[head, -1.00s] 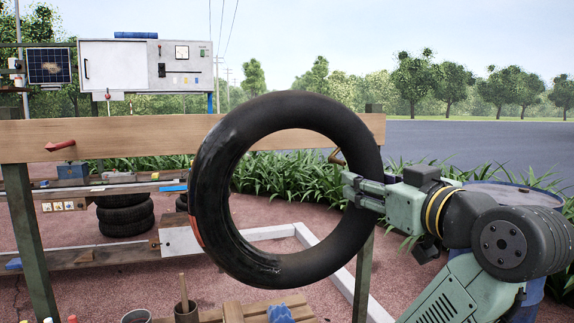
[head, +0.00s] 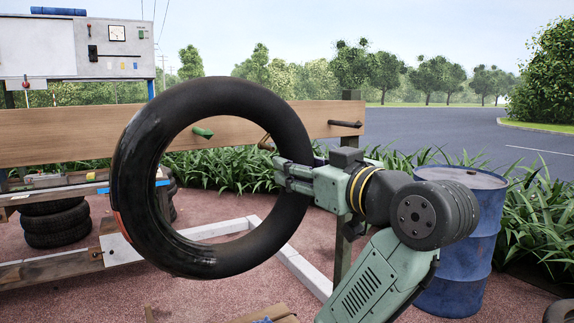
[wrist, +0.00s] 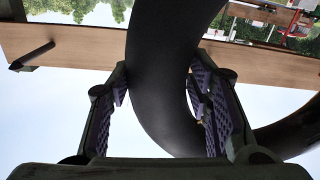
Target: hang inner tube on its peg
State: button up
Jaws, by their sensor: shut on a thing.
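The inner tube (head: 137,180), a large black ring with a small red mark on its left side, hangs upright in the air in front of the wooden board (head: 60,136). My gripper (head: 282,172) is shut on its right side. In the wrist view the purple-padded fingers (wrist: 158,95) stand on either side of the black tube wall (wrist: 160,60). A green peg (head: 203,132) shows through the tube's opening. A brown peg (head: 266,142) is partly hidden beside the tube's right wall. A dark peg (head: 345,124) at the board's right end is bare. The tube is on no peg.
A blue drum (head: 460,240) stands right of my arm. A grey control cabinet (head: 110,45) is behind the board at left. Stacked tyres (head: 55,225) and a low bench are below it. A dark post (head: 343,255) carries the board's right end.

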jog(key=f+x, duration=0.3)
jog(key=x, duration=1.4)
jog(key=shift+w+d, duration=0.3)
dwell(0.8)
jog(key=o, duration=1.2)
jog(key=shift+c, duration=0.2)
